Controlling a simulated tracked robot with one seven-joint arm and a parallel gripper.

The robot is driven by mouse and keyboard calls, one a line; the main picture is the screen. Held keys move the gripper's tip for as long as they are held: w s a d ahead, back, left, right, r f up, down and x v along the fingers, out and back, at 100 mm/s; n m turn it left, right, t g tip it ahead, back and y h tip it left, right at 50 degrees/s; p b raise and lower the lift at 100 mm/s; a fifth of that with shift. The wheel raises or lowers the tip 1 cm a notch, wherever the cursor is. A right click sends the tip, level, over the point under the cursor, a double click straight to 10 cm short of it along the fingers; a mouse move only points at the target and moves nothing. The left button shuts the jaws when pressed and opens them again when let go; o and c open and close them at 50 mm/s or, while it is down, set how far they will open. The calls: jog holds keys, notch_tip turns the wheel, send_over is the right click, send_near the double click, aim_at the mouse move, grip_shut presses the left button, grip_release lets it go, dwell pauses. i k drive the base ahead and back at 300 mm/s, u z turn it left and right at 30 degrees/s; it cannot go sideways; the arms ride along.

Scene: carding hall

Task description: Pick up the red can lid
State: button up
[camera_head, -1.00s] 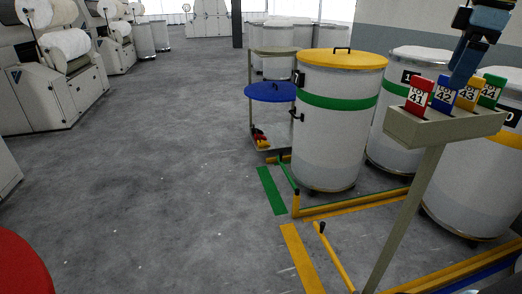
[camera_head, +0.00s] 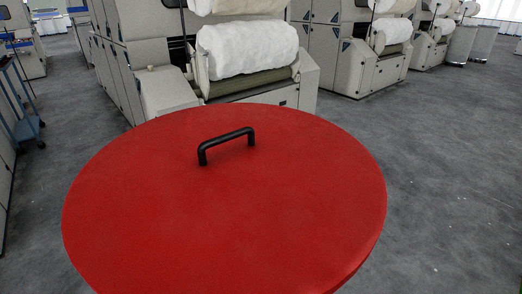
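The red can lid (camera_head: 290,215) is a large flat red disc that fills the lower middle of the head view. A black bar handle (camera_head: 227,143) stands up from its top, a little behind the lid's middle. The near edge of the lid is cut off by the bottom of the picture. What is under the lid is hidden. My gripper is not in the picture.
A grey carding machine (camera_head: 155,92) with a white fibre roll (camera_head: 248,50) stands just behind the lid. More machines (camera_head: 360,58) stand at the back right. A blue trolley (camera_head: 22,115) is at the left edge. Grey floor (camera_head: 450,170) is open on the right.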

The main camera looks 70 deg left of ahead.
aim_at(243, 197)
jog(key=k, duration=0.75)
jog(key=u, duration=1.5)
jog(key=k, duration=0.55)
jog(key=u, duration=0.7)
jog(key=i, duration=0.5)
jog(key=z, duration=0.45)
